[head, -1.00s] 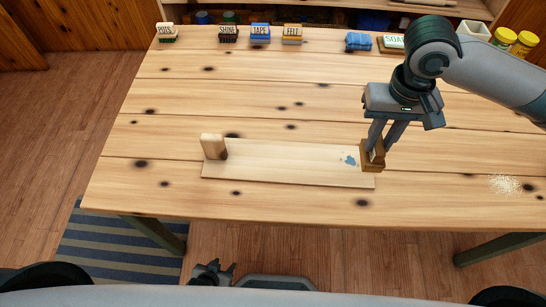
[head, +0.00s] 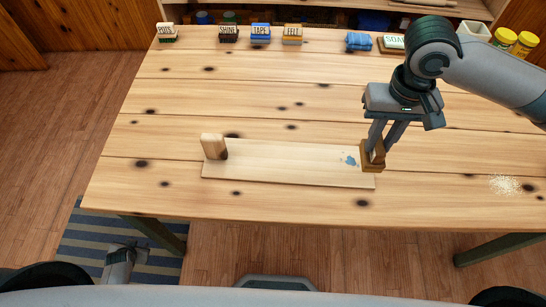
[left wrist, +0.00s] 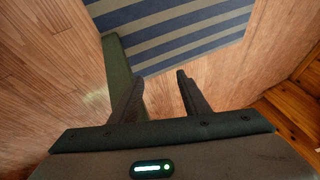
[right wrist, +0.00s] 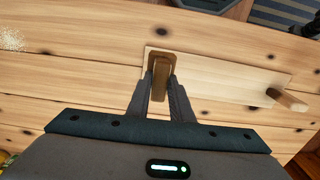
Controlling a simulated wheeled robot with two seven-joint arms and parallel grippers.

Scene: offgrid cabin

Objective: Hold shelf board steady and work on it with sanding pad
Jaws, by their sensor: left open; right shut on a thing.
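The shelf board (head: 270,170) is a long pale plank lying flat near the table's front edge. A wooden block (head: 213,147) stands upright at its left end, and a blue-grey mark (head: 351,160) shows near its right end. My right gripper (head: 381,143) is shut on the brown handle of the sanding pad (head: 372,167), which is at the board's right end. The pad also shows between the fingers in the right wrist view (right wrist: 160,76); its underside is hidden. My left gripper (left wrist: 160,76) is open and empty, away from the board, over the floor.
Labelled brushes or blocks (head: 260,33) line the table's back edge, with a blue cloth (head: 359,41), a soap block (head: 392,43) and yellow jars (head: 513,40) at back right. Pale grains (head: 505,185) lie at right. The middle of the table (head: 230,95) is clear.

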